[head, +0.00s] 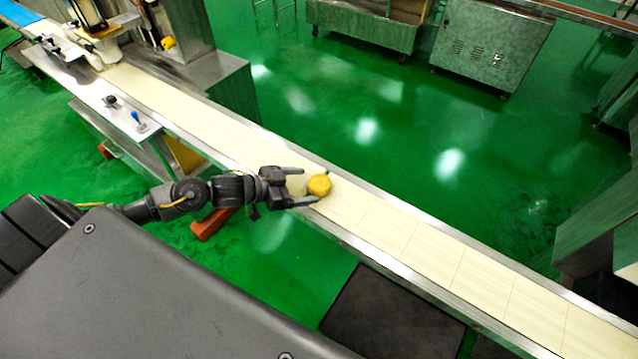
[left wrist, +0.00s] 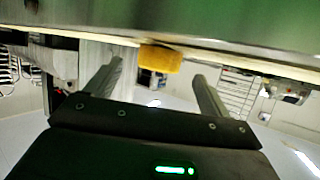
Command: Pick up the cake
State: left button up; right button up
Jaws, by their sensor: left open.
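The cake (head: 319,184) is a small round yellow piece on the cream conveyor belt (head: 385,219). My left gripper (head: 310,186) reaches over the belt from the left. It is open, with one finger on the far side of the cake and one on the near side. In the left wrist view the cake (left wrist: 160,59) shows just beyond the fingertips, between the two spread fingers of the gripper (left wrist: 157,72). I cannot tell whether either finger touches it. My right gripper is not in view.
The conveyor has raised metal side rails (head: 430,280) along both edges. The encrusting machine (head: 180,65) stands at the upper left. Steel cabinets (head: 490,45) stand across the green floor. The belt to the right of the cake is clear.

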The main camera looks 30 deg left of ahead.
aim_at(316, 183)
pick_arm(q)
jog(key=x, duration=0.2)
jog(key=p+x, duration=0.1)
jog(key=x, duration=0.1)
jog(key=shift+w+d+r, duration=0.1)
jog(key=shift+r, duration=0.3)
jog(key=shift+w+d+f, duration=0.25)
jog(key=shift+w+d, duration=0.05)
jog(key=c, duration=1.1)
